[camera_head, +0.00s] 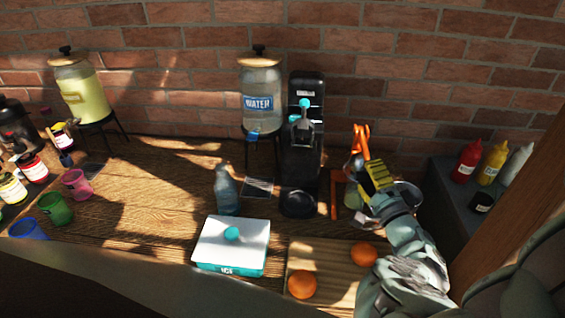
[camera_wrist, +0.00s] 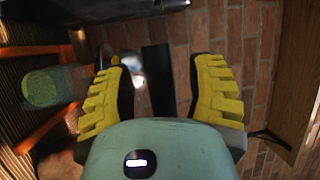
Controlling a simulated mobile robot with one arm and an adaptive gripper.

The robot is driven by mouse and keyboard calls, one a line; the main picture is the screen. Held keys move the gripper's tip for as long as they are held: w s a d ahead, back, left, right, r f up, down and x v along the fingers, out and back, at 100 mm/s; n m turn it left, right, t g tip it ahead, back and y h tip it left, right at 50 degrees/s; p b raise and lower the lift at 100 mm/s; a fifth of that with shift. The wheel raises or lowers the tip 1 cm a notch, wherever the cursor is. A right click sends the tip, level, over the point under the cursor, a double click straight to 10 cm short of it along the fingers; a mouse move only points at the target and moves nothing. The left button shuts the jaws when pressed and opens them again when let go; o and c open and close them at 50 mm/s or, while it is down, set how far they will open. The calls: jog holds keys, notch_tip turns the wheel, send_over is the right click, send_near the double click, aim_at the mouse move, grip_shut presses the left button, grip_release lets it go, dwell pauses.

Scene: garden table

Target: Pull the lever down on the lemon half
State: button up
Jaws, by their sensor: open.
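An orange press (camera_head: 335,197) stands on the right of the table, with its orange lever (camera_head: 360,142) raised. A glass (camera_head: 351,196) is at its base, partly hidden. My gripper (camera_head: 375,176) is open, its yellow fingers just in front of and below the lever. In the wrist view, my gripper (camera_wrist: 162,85) has its fingers apart, with a dark upright bar (camera_wrist: 157,80) showing between them; I cannot tell what it belongs to. Orange press parts (camera_wrist: 45,130) and a round green surface (camera_wrist: 40,88) are at the left. I cannot make out the lemon half.
A black dispenser (camera_head: 302,150) stands left of the press. A cutting board (camera_head: 330,290) with oranges (camera_head: 302,285) and a white-teal ice box (camera_head: 230,248) are in front. Sauce bottles (camera_head: 467,160) stand at the right. A brick wall (camera_head: 420,60) closes the back.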

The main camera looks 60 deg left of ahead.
jog(key=shift+o, duration=0.2)
grip_shut()
jog(key=shift+r, duration=0.1)
